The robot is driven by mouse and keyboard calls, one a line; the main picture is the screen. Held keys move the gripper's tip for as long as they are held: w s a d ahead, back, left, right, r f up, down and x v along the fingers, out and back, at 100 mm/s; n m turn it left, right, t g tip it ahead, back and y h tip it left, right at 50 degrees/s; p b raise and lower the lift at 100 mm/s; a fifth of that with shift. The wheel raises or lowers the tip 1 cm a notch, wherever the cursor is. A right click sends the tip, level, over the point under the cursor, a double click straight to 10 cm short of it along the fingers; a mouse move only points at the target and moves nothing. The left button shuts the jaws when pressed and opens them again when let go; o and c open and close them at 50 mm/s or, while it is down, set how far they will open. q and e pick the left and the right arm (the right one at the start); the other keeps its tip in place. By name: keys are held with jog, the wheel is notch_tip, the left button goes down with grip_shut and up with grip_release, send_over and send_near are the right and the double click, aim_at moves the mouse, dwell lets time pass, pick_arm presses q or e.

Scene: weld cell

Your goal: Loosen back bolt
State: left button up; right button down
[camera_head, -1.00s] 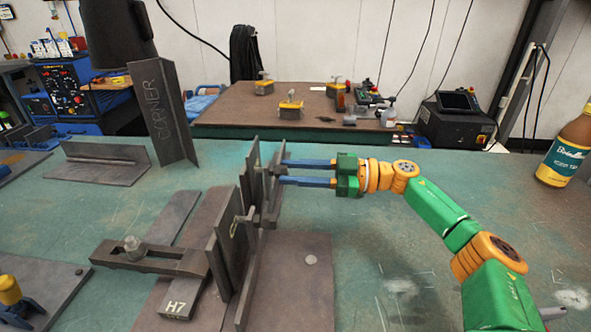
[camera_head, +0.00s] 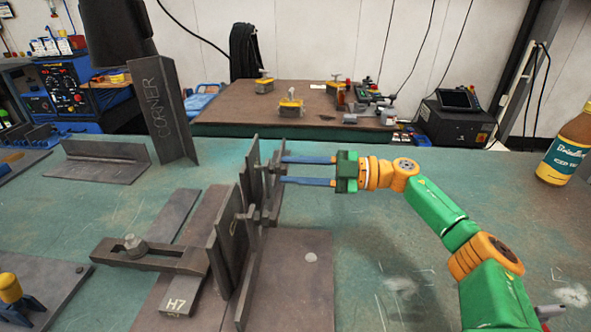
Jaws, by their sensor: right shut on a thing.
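My right gripper (camera_head: 280,171) comes in from the right, its two blue fingers level at the far end of the upright dark steel plates (camera_head: 228,245). The fingers are spaced apart, one above the other, and shut on the back bolt (camera_head: 271,176), a small dark part by the plates. The bolt is mostly hidden at the fingertips, so its thread and how far it is turned cannot be told. A similar nearer bolt (camera_head: 250,213) stands at the front part of the plates, apart from the gripper. My left gripper is not in view.
A strap clamp with a grey nut (camera_head: 134,244) lies left of the plates, beside a block marked H7 (camera_head: 180,297). A brown bottle (camera_head: 570,147) is at far right.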

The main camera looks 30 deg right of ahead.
jog(key=c, duration=0.6)
grip_release()
jog(key=b+v, duration=0.1)
jog(key=v, duration=0.6)
